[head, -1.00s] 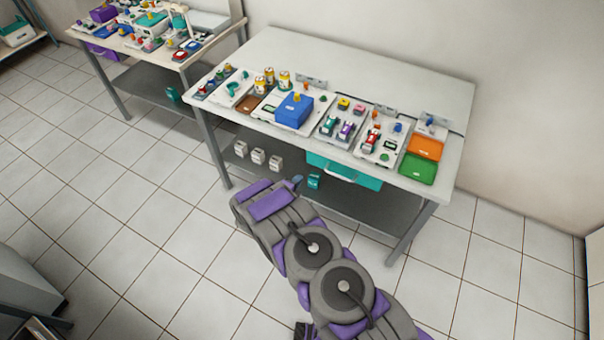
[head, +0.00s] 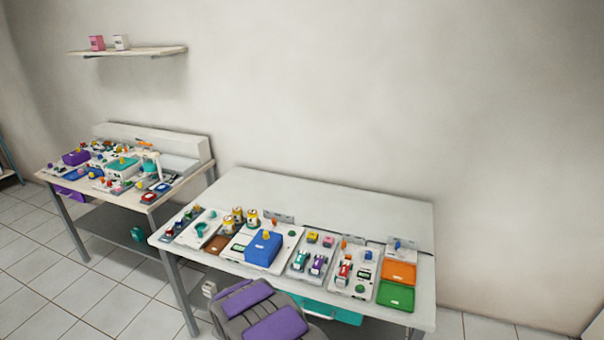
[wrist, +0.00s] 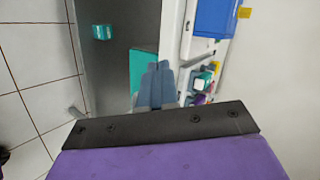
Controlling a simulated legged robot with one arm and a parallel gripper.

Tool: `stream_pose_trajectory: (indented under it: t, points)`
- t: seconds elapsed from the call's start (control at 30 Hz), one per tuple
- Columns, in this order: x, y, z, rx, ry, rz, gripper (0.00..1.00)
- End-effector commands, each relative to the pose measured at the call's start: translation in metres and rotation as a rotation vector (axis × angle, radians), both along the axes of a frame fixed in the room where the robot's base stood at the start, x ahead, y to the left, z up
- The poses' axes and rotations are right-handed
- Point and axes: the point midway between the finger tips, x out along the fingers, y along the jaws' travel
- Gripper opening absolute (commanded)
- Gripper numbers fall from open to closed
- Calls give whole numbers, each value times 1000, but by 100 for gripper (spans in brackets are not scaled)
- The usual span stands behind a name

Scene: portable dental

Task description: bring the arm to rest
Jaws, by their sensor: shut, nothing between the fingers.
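My gripper (wrist: 155,84) shows in the wrist view with its blue-grey fingers together and nothing between them. It is in front of the near table, whose lower shelf (wrist: 112,62) and teal drawer (wrist: 143,66) lie beyond the fingers. In the head view only my purple and grey arm shows at the bottom, below the table's front edge; the fingers are hidden there.
The near table (head: 330,193) holds a blue box (head: 263,248), several small devices, an orange tray (head: 399,271) and a green tray (head: 396,296). A second cluttered table (head: 54,178) stands left, under a wall shelf (head: 130,51). Tiled floor (head: 25,280) is open at left.

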Motion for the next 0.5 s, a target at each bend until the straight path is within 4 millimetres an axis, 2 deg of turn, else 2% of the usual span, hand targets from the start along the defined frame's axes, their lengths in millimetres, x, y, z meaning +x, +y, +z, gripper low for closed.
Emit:
stream_pose_trajectory:
  t: [0.03, 0.27, 0.5]
  points:
    - [3, -2, 18, -3, 19, 34, 0]
    - [-10, -12, 81, -50, 140, 238, 0]
    - [-47, -36, 141, -127, 252, 463, 0]
